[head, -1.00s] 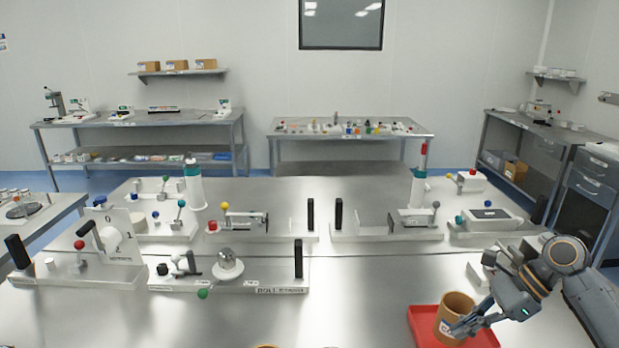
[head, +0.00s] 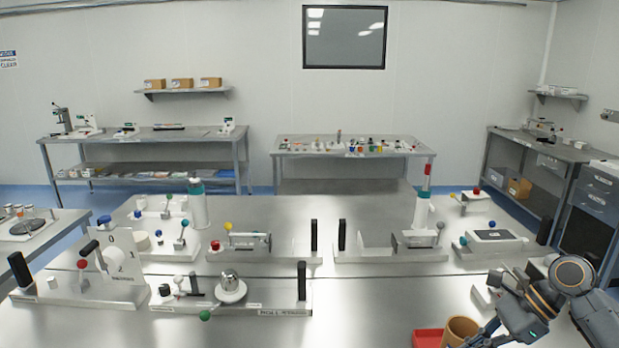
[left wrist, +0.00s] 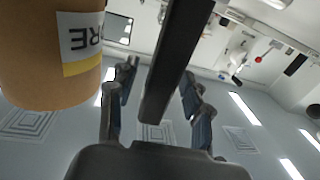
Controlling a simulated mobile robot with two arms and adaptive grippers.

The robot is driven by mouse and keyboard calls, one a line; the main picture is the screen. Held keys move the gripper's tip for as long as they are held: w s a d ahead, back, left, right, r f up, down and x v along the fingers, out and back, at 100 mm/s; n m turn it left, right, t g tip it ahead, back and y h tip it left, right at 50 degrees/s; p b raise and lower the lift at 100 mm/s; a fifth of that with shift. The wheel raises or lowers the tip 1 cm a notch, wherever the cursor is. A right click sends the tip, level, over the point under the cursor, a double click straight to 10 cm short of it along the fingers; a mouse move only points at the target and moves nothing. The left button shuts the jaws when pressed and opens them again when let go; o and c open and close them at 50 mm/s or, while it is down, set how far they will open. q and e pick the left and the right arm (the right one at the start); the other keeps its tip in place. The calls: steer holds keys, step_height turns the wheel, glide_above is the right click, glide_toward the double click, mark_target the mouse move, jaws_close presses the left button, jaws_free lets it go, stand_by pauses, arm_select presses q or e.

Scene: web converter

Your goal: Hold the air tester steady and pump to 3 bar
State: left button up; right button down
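Two upright white cylinders with teal collars stand on the steel table in the head view. One is at left of centre (head: 198,208), and one with a red top is at right (head: 422,210). I cannot tell for sure which is the air tester, and no pressure reading is legible. My right arm comes in at lower right; its gripper is cut off by the frame bottom, beside a brown tube. My left gripper (left wrist: 155,85) shows only in the left wrist view, its fingers spread apart. A dark bar runs between them, without clear contact.
The brown tube (head: 461,328) stands by a red tray (head: 428,338) at front right. A labelled brown tube (left wrist: 45,55) is close in the left wrist view. White fixtures with levers fill the table's middle; the front centre is clear.

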arm_select(q)
steer(key=s+d, duration=0.1)
steer(key=s, duration=1.1)
steer(key=shift+d, duration=0.15)
